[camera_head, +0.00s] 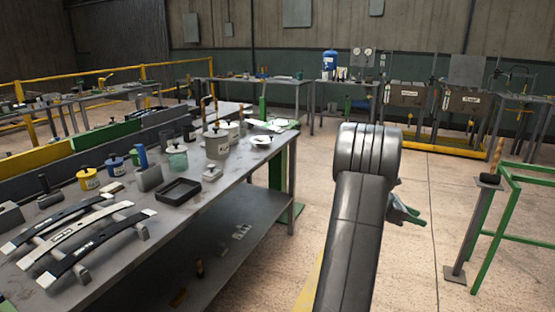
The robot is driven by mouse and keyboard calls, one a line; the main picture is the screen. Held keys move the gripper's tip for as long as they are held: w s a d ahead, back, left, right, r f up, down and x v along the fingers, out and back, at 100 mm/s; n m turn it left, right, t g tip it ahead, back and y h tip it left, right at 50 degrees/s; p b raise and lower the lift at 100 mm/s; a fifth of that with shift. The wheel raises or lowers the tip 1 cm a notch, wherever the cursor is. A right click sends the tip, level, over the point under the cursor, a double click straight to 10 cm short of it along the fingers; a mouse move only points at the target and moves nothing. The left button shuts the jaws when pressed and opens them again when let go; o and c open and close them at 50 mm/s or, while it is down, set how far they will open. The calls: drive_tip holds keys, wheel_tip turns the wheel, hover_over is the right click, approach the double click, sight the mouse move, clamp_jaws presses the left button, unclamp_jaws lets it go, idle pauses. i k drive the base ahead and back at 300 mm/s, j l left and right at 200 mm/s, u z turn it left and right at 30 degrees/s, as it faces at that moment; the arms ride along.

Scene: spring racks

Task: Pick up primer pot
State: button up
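Several lidded pots stand on the grey workbench (237,183) at left. They include a yellow pot (88,180), a blue pot (116,168), a greenish pot (177,160), a larger pale grey pot (217,149) and another pale pot (231,131) behind it. Their labels are too small to read, so I cannot tell which is the primer pot. My arm rises in the middle, right of the bench and apart from the pots. What seems to be part of my gripper (405,211), green and grey, shows behind the arm. Its fingers are mostly hidden.
A black tray (178,190), a blue-handled brush (142,156) and curved leaf springs (80,239) share the bench. A green frame (494,236) and a grey post (470,230) stand at right. Open floor lies between the bench and frame.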

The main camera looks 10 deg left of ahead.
sight(166, 137)
drive_tip(key=i+l+u, duration=0.2)
drive_tip(key=i+u, duration=0.25)
drive_tip(key=i+l+u, duration=0.3)
drive_tip(key=u, duration=0.15)
drive_tip(key=i+l+u, duration=0.25)
drive_tip(key=l+u, duration=0.2)
drive_tip(key=i+l+u, duration=0.2)
drive_tip(key=l+u, duration=0.25)
